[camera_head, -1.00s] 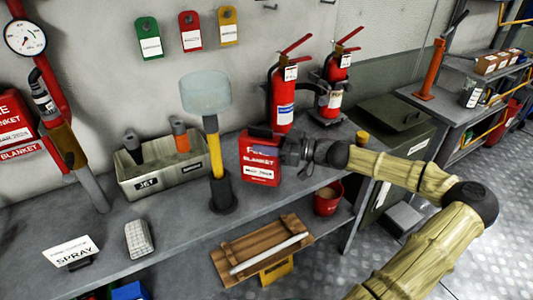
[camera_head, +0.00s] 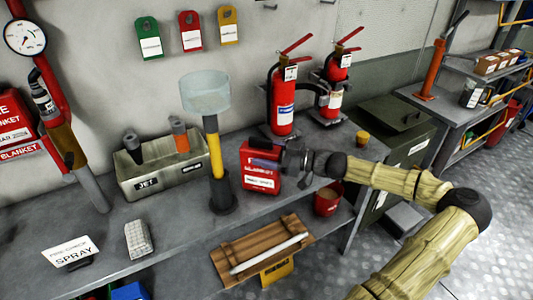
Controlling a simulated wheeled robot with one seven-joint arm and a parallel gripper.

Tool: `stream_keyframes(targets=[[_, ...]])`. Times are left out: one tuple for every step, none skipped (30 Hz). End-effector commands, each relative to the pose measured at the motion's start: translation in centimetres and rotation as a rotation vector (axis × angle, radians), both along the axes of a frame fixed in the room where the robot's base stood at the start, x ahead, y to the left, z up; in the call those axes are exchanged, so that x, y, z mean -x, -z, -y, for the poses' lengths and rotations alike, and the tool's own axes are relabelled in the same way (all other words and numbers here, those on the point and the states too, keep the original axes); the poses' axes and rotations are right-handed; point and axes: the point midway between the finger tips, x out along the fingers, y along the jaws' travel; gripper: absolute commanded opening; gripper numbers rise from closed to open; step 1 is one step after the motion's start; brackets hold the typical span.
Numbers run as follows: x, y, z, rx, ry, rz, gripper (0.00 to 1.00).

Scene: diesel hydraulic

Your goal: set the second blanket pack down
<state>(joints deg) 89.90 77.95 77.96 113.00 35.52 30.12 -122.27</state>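A red blanket pack (camera_head: 259,179) with white labels stands upright at the right part of the grey bench (camera_head: 175,229), right of the mallet-like post. My gripper (camera_head: 268,158) reaches in from the right and is shut on the upper part of this pack. One finger crosses its front face and hides some lettering. The pack's underside is at or just above the bench top; I cannot tell whether it touches. Another red blanket pack (camera_head: 12,122) is at the wall on the far left.
A post with a clear head (camera_head: 214,165) stands close left of the pack. A grey bin (camera_head: 158,177) is farther left. Two extinguishers (camera_head: 283,106) stand behind. A red bucket (camera_head: 327,199) and a wooden crate (camera_head: 258,250) are below. The bench's front left has a spray sign (camera_head: 70,252).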

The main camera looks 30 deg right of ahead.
Motion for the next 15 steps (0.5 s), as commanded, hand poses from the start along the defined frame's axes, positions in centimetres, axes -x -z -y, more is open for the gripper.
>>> stream_keyframes(targets=[[0.0,0.0,0.0,0.0,0.0,0.0,0.67],[0.0,0.0,0.0,0.0,0.0,0.0,0.67],[0.0,0.0,0.0,0.0,0.0,0.0,0.67],[0.0,0.0,0.0,0.0,0.0,0.0,0.67],[0.0,-0.1,0.0,0.0,0.0,0.0,0.67],[0.0,-0.2,0.0,0.001,0.0,0.001,0.67],[0.0,-0.3,0.0,0.001,0.0,0.001,0.67],[0.1,-0.3,0.1,0.001,0.001,0.001,0.67],[0.3,-0.2,0.4,0.001,0.003,0.001,0.67],[0.5,-0.2,0.7,-0.001,0.003,0.001,0.67],[0.8,-0.2,0.9,0.0,0.003,0.001,0.67],[1.2,-0.1,1.4,0.001,0.004,0.001,0.67],[1.5,-0.1,1.8,0.001,0.005,0.001,0.67],[1.9,-0.1,2.1,0.0,0.004,0.0,0.67],[2.4,-0.1,2.8,0.001,0.006,0.001,0.67]])
